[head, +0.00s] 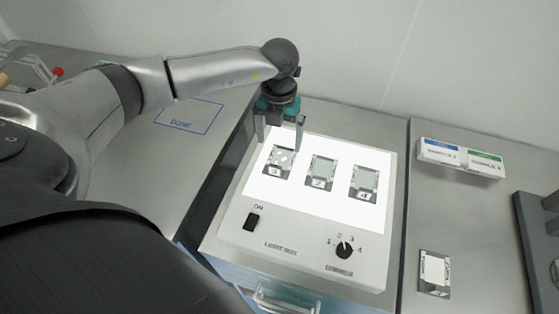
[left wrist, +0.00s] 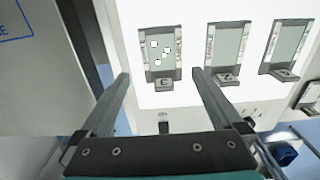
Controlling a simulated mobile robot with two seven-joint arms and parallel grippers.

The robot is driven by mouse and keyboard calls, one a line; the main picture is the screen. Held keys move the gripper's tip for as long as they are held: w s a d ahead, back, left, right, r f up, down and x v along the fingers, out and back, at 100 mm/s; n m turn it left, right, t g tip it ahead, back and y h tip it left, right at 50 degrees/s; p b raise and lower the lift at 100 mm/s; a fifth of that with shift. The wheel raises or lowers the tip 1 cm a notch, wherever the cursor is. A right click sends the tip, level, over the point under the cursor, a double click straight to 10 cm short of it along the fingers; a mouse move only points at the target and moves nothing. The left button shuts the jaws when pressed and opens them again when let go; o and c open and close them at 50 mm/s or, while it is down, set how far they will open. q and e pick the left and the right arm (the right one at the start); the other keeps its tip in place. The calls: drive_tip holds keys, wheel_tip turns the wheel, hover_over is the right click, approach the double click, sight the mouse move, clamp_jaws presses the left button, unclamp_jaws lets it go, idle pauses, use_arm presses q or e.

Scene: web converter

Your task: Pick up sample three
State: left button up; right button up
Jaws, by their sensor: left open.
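My right gripper is not in view.
Sample two (head: 322,171) and sample four (head: 364,183) lie right of sample three. The light box has an ON switch (head: 251,221) and a dial (head: 344,250). A blue-outlined DONE area (head: 190,116) is clear at left. Small boxes (head: 460,158) and a card (head: 434,272) lie at right.

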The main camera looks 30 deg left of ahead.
sight(280, 162)
use_arm(q)
drive_tip(key=shift+s+d+f+p, duration=0.1)
drive_tip(key=shift+d+f+p, duration=0.1)
drive_tip(key=shift+f, duration=1.5)
drive_tip(key=shift+s+d+f+p, duration=0.1)
drive_tip(key=shift+f+p, duration=0.05)
drive_tip(key=shift+f, duration=1.5)
drive_tip(key=shift+a, duration=0.1)
drive_tip(key=c, duration=1.1)
drive_tip(key=shift+r, duration=0.15)
